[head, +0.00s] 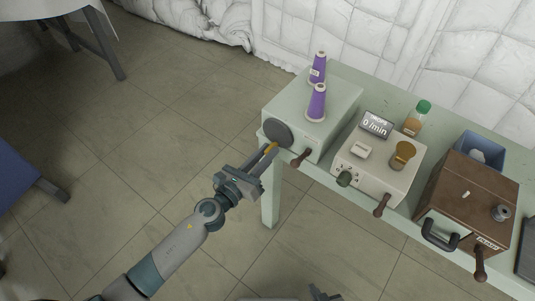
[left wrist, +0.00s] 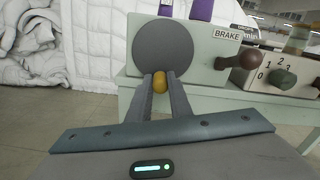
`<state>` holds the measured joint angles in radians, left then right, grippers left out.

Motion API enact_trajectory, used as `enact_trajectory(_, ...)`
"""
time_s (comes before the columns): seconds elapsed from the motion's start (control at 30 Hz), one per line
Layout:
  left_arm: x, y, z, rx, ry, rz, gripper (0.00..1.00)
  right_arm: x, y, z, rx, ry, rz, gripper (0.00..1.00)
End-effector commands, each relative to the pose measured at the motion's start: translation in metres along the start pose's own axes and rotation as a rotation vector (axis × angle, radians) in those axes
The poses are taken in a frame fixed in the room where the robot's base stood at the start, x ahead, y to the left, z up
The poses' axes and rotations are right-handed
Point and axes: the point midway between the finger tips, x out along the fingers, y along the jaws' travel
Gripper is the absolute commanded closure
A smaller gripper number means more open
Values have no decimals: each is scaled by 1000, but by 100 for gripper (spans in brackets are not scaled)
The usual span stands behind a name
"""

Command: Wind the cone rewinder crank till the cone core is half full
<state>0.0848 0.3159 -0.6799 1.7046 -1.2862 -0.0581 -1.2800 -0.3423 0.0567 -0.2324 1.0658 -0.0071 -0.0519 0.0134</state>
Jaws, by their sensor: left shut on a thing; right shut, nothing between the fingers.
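The cone rewinder (head: 300,125) is a pale green box at the left end of the table. Two purple cones (head: 316,103) (head: 318,68) stand on top; I cannot tell how full either core is. A dark grey crank disc (head: 277,133) is on its face, also large in the left wrist view (left wrist: 164,48). My left gripper (head: 271,150) is shut on the yellow crank knob (left wrist: 160,82), which sits between its fingertips at the disc's lower edge. A brown-knobbed lever (left wrist: 240,60) beside the disc is labelled BRAKE. My right gripper (head: 320,293) is shut and empty, partly cut off at the bottom edge.
On the pale green table (head: 345,87) stand a cream device (head: 378,165) with a display reading 0 /min, a green-capped bottle (head: 416,119), a blue bin (head: 480,148) and a brown box (head: 466,200) with a black handle. White quilted padding (head: 380,45) lies behind.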

Motion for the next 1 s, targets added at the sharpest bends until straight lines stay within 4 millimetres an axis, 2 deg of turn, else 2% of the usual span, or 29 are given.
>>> enact_trajectory(0.43,0,1,0,16,0,1,100,0,0,2,0,-3,0,100)
enact_trajectory(0.47,0,1,0,16,0,1,80,0,0,2,0,-3,0,100)
enact_trajectory(0.53,0,1,0,16,0,1,63,0,1,2,0,-3,1,100)
enact_trajectory(1.0,-5,1,0,15,0,0,63,0,4,3,-2,-4,4,100)
